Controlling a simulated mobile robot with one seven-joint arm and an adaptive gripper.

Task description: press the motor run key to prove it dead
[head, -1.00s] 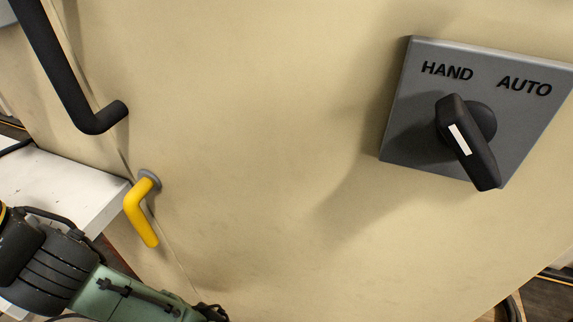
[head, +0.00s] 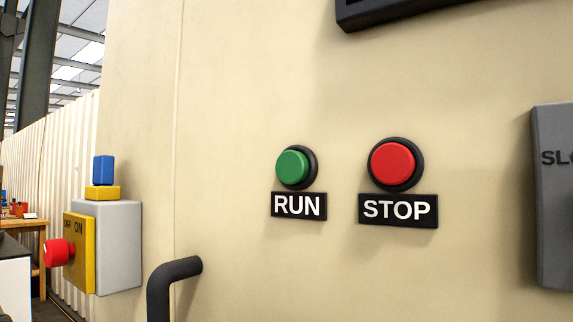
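The green RUN key (head: 293,167) is a round push button in a black collar on the cream panel (head: 230,110), in the middle of the head view. A black label reading RUN (head: 298,206) sits just below it. The red STOP button (head: 392,164) is to its right, above its own STOP label (head: 398,211). Nothing covers the RUN key. My gripper is not in the head view now.
A black bar handle (head: 172,283) juts out at the lower left. A grey box with a yellow OFF/ON face (head: 80,252) and red knob (head: 58,252) stands further left. A grey plate (head: 556,195) is cut off at the right edge.

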